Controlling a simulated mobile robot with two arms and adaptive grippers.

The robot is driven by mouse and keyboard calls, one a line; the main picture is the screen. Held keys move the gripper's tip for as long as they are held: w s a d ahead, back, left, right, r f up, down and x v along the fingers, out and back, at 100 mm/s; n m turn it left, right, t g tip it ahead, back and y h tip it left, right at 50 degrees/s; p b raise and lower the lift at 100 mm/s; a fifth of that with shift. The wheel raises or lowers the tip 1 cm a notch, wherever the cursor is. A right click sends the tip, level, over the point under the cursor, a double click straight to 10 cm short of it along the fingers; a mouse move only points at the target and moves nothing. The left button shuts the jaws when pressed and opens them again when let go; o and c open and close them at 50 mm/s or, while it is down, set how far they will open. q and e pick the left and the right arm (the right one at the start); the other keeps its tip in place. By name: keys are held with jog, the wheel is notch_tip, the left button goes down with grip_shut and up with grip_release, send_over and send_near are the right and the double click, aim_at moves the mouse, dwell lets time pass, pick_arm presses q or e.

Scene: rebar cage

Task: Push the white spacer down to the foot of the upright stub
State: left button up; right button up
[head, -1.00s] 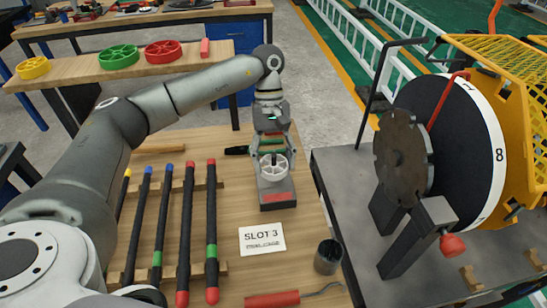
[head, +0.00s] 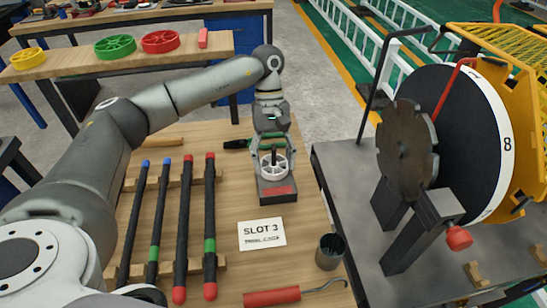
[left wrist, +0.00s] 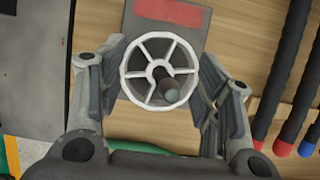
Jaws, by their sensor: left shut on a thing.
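The white spacer (head: 273,165) is a spoked wheel around a dark upright stub, low over a dark grey block (head: 263,192) with a red label. In the left wrist view the stub (left wrist: 162,78) passes through the hub of the spacer (left wrist: 126,72), and its end points toward the camera. My left gripper (head: 272,160) comes from above, with its fingers on opposite sides of the spacer's rim, shut on it. They also show in the left wrist view (left wrist: 160,95). I cannot tell whether the spacer touches the block. My right gripper is not in view.
Several black bars (head: 184,230) with coloured ends lie left of the block. A toothed disc fixture (head: 405,150) stands at the right.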

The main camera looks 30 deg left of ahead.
pick_arm(q)
jog(key=shift+f, duration=0.25)
jog(key=o, duration=0.9)
jog(key=shift+r, duration=0.1)
jog(key=v, duration=1.1)
jog(key=shift+w+a+r, duration=0.1)
jog(key=shift+w+r, duration=0.05)
jog(key=shift+r, duration=0.25)
jog(key=shift+f, duration=0.1)
